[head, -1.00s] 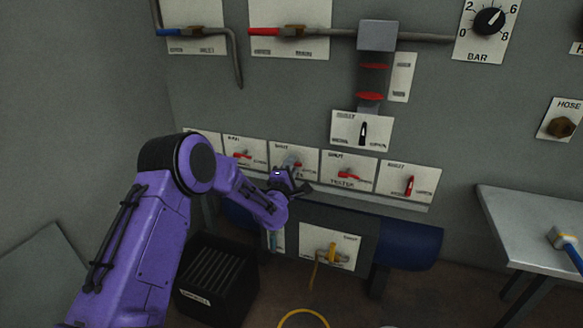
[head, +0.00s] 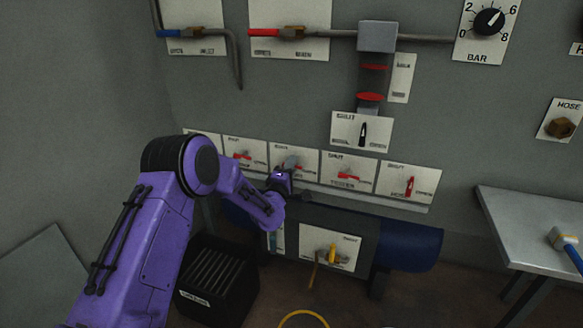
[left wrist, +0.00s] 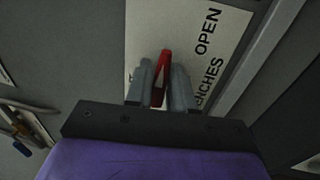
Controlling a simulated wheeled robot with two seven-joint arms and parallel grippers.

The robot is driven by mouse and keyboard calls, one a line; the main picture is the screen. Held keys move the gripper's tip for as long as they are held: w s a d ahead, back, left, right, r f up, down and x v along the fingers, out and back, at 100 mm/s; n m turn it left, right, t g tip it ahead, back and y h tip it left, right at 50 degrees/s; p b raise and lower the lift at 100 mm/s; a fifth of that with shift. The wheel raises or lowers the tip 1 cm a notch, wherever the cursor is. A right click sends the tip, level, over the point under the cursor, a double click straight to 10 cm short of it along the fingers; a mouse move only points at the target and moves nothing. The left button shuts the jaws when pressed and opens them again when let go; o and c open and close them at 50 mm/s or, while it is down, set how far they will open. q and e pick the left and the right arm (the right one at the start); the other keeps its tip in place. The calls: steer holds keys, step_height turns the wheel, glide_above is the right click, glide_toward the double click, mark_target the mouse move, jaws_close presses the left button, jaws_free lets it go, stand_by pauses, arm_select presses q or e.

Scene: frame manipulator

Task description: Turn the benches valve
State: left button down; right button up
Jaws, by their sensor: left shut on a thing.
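The benches valve is a small red handle (left wrist: 165,62) on a white label plate (left wrist: 215,45). The plate shows "OPEN" and part of "BENCHES" in the left wrist view. My left gripper (left wrist: 161,82) is shut on the red handle, one grey finger on each side. In the head view my left gripper (head: 290,168) is at the third plate (head: 308,152) of the lower wall row. There it hides most of the handle, so its angle is hard to read. My right gripper is not in view.
Similar plates with red handles stand on both sides, such as the tester valve (head: 348,175) and another valve (head: 410,186) to the right. A ledge runs below the row. A dark box (head: 217,280) is on the floor and a grey table (head: 530,225) stands at right.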

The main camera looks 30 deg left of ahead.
arm_select(q)
steer(key=c, duration=1.1)
jaws_free()
steer(key=v, duration=1)
steer(key=shift+s+f, duration=0.15)
steer(key=shift+s, duration=0.15)
